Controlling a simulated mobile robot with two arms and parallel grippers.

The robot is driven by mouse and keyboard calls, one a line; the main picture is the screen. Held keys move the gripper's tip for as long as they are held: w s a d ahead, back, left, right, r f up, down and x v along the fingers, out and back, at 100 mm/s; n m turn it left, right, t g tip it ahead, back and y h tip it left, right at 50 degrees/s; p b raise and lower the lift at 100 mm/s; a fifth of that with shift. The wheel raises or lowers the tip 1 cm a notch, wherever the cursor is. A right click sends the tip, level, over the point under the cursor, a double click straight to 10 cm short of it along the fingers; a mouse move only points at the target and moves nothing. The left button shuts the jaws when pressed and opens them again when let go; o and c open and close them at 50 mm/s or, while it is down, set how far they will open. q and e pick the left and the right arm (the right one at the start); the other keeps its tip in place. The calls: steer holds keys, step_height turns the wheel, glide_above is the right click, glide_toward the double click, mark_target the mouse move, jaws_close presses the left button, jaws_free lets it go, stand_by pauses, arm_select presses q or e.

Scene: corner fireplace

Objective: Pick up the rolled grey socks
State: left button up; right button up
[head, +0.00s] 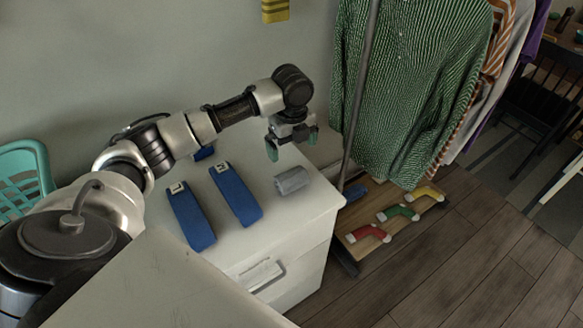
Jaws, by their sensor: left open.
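The rolled grey socks (292,181) lie as a small grey cylinder on the white cabinet top, near its right side. My left gripper (292,146) is above the cabinet, just behind and above the socks in the picture. Its two green-tipped fingers are spread apart with nothing between them. The gripper does not appear to touch the socks. My right gripper does not show.
Two blue strap-like items (236,194) lie left of the socks on the white cabinet (318,217). A clothes rack with a green shirt (412,80) stands close on the right. Several coloured socks (398,212) lie on its low wooden shelf.

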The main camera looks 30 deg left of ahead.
arm_select(q)
glide_above(291, 172)
step_height(291, 172, down, 4)
steer(key=shift+d+f, duration=0.1)
steer(key=shift+f, duration=0.35)
step_height(291, 172, down, 4)
steer(key=shift+s+f+p, duration=0.1)
steer(key=shift+f+p, duration=0.1)
steer(key=shift+p, duration=0.4)
steer(key=shift+f, duration=0.4)
steer(key=shift+c, duration=0.2)
steer(key=c, duration=0.6)
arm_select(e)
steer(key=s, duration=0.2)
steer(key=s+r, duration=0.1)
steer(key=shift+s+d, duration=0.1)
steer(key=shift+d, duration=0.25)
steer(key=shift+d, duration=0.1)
